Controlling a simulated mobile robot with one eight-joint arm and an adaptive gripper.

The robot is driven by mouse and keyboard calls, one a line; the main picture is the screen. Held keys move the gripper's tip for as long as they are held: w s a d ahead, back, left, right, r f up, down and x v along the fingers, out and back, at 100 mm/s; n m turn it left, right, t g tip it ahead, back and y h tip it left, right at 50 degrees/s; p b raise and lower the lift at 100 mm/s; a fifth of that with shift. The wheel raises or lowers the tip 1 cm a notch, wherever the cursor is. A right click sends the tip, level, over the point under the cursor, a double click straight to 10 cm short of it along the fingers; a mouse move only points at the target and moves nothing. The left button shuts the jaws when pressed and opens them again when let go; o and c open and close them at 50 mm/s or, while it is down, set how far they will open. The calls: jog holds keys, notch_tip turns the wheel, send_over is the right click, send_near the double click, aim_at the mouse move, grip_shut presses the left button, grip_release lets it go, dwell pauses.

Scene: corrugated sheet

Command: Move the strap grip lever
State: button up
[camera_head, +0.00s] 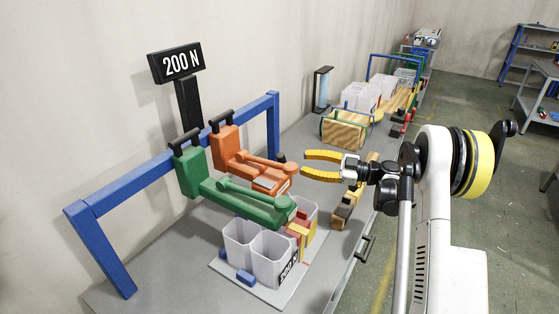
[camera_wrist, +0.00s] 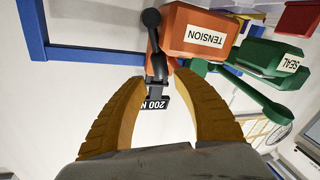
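An orange tool (camera_head: 240,158) hangs on the blue frame; in the wrist view its body (camera_wrist: 203,35) is labelled TENSION. A black lever with a rounded end (camera_wrist: 154,45) stands beside that body in the wrist view. A black knob (camera_head: 280,157) shows behind the orange tool in the head view. I cannot tell for sure which part is the strap grip lever. A green tool (camera_head: 232,196), labelled SEAL in the wrist view (camera_wrist: 268,60), is alongside. My gripper (camera_head: 304,163) is open and empty, to the right of the orange tool; its yellow fingertips (camera_wrist: 161,76) are apart.
A blue frame (camera_head: 150,177) spans the bench (camera_head: 190,285). A black 200 N sign (camera_head: 176,62) rises behind it. Clear bins (camera_head: 272,262) stand under the tools. A wooden block (camera_head: 343,132) and more bins (camera_head: 360,96) sit farther back. Space around my gripper looks open.

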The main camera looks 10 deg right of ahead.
aim_at(285, 160)
jog(key=b+x, duration=0.1)
jog(key=x, duration=0.7)
jog(key=shift+w+a+b, duration=0.1)
jog(key=shift+a+b, duration=0.15)
jog(key=shift+b, duration=0.05)
jog(key=shift+c, duration=0.5)
grip_shut()
